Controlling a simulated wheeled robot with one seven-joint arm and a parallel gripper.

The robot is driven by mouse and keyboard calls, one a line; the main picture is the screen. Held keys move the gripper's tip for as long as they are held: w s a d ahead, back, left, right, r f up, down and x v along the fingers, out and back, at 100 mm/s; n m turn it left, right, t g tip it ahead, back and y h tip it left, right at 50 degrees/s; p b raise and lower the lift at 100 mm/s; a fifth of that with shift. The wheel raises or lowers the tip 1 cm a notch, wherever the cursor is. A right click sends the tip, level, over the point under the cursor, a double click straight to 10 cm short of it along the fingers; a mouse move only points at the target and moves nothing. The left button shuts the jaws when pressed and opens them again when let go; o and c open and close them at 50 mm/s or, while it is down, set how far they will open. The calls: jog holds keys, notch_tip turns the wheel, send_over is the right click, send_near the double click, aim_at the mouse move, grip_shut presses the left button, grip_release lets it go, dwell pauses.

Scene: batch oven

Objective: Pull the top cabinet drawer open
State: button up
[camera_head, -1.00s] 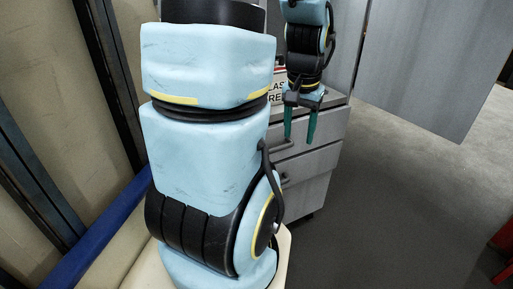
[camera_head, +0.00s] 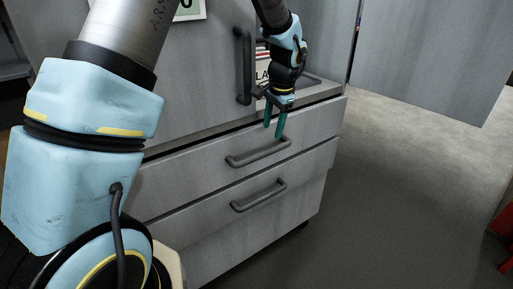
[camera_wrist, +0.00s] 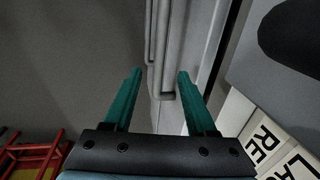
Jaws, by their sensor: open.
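The grey cabinet has a top drawer (camera_head: 210,162) whose front looks closed. Its dark bar handle (camera_head: 258,153) runs across the middle of that front. My gripper (camera_head: 274,131) is pointed down just above the right part of this handle, with its teal fingers apart and nothing between them. In the wrist view my gripper (camera_wrist: 158,85) is open, and a grey bar handle (camera_wrist: 163,60) shows between the two fingers, with its end near the right finger. I cannot tell whether either finger touches it.
A lower drawer (camera_head: 300,180) with its own handle (camera_head: 258,195) lies below. A tall door handle (camera_head: 243,65) and a sign (camera_head: 262,68) are above. A grey panel (camera_head: 430,55) stands at the right. Red framework (camera_head: 503,237) is at the far right. The floor (camera_head: 400,190) right of the cabinet is clear.

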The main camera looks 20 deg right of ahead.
aim_at(268, 150)
jog(key=f, duration=0.3)
jog(key=w+f+p, duration=0.1)
jog(key=f, duration=0.5)
jog(key=shift+w+a+p, duration=0.2)
jog(key=shift+w+p, duration=0.15)
jog(key=shift+p, duration=0.05)
grip_shut()
dwell(0.9)
